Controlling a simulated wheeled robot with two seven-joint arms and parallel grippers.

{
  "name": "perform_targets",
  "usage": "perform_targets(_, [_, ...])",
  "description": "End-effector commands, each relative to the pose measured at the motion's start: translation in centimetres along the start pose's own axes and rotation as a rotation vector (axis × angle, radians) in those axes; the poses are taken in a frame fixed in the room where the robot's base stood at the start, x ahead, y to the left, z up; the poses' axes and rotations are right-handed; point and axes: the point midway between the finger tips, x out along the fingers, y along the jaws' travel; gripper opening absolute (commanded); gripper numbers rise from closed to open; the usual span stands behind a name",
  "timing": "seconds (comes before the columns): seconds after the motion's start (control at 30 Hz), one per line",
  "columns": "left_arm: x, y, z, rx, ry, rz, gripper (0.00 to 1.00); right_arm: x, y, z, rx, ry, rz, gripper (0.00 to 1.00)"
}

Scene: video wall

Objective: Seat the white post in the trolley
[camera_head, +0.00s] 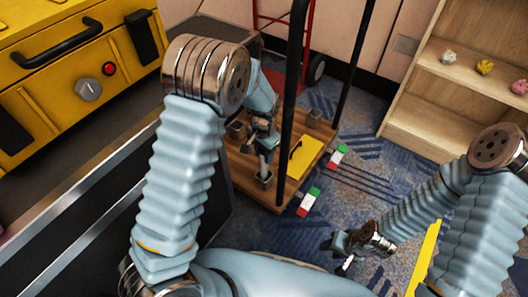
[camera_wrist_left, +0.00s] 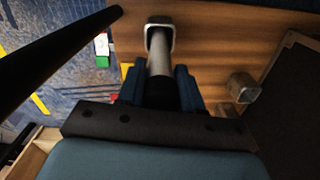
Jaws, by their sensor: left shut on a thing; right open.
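The trolley (camera_head: 247,172) has a wooden deck, dark uprights and small square metal sockets. My left gripper (camera_head: 265,142) is above the deck and shut on the white post (camera_head: 263,163). In the left wrist view the post (camera_wrist_left: 160,60) runs from between my left fingers (camera_wrist_left: 160,88) to a square socket (camera_wrist_left: 160,32). Its far end overlaps the socket's mouth; I cannot tell how deep it is in. The same socket (camera_head: 265,180) shows below the post in the head view. Another socket (camera_wrist_left: 243,87) stands apart on the deck. My right gripper (camera_head: 350,248) is open, low over the floor, away from the trolley.
A black upright (camera_head: 290,110) stands close right of my left gripper. A yellow panel (camera_head: 305,157) lies on the deck. Red, white and green blocks (camera_head: 309,202) are beside the deck edge. A yellow cabinet (camera_head: 60,80) is at left and a wooden shelf (camera_head: 440,90) at right.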

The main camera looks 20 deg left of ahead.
Motion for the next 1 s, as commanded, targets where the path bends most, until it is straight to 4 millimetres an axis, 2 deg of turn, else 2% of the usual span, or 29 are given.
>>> perform_targets(0.1, [-0.07, -0.01, -0.03, 0.0, 0.001, 0.0, 0.0, -0.03, -0.01, 0.0, 0.0, 0.0, 0.0, 0.43])
perform_targets(0.13, [-0.07, -0.01, -0.03, 0.0, 0.001, 0.0, 0.38, -0.03, -0.01, 0.0, 0.0, 0.0, 0.0, 0.43])
perform_targets(0.3, [-0.06, -0.01, -0.02, 0.0, 0.001, 0.0, 0.64, -0.03, -0.01, 0.0, 0.0, 0.0, 0.0, 0.43])
perform_targets(0.5, [-0.05, -0.01, -0.01, 0.0, 0.0, 0.0, 0.65, -0.03, -0.01, 0.0, 0.0, 0.0, 0.0, 0.43])
perform_targets(0.7, [-0.01, 0.0, 0.01, 0.0, 0.0, 0.0, 0.9, -0.01, 0.0, 0.0, 0.0, 0.0, 0.0, 0.43])
perform_targets(1.0, [-0.03, -0.01, 0.0, 0.0, 0.0, 0.0, 0.9, -0.06, 0.06, -0.05, 0.001, 0.001, 0.001, 0.43])
